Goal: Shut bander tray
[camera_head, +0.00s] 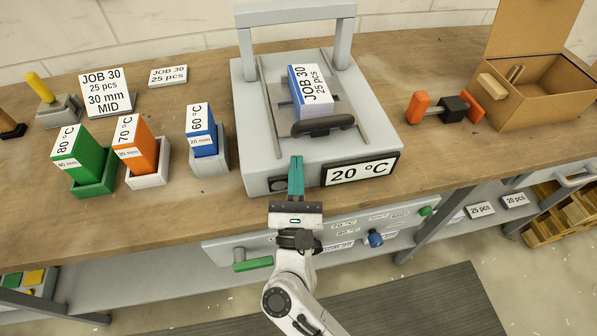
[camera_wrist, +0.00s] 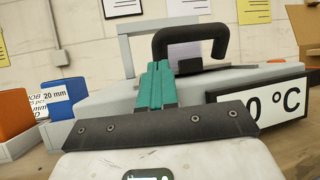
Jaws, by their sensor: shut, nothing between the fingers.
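The bander (camera_head: 250,150) is a grey machine on the wooden bench, with an upright arch at its back and a "20 °C" display (camera_head: 360,170) on its front. Its tray carries a blue and white block marked JOB 30, 25 pcs (camera_head: 312,90) and has a black handle (camera_head: 323,125) at the front. In the wrist view the black handle (camera_wrist: 190,38) stands just beyond my fingers. My gripper (camera_head: 296,160) has teal fingers, shut and empty, at the bander's front edge, below and left of the handle. It also shows in the wrist view (camera_wrist: 160,68). I cannot tell whether the fingers touch anything.
Green (camera_head: 85,160), orange (camera_head: 137,145) and blue (camera_head: 202,130) blocks stand in holders left of the bander. An orange and black tool (camera_head: 445,108) and an open cardboard box (camera_head: 540,90) are on the right. Bare bench lies in front of the holders.

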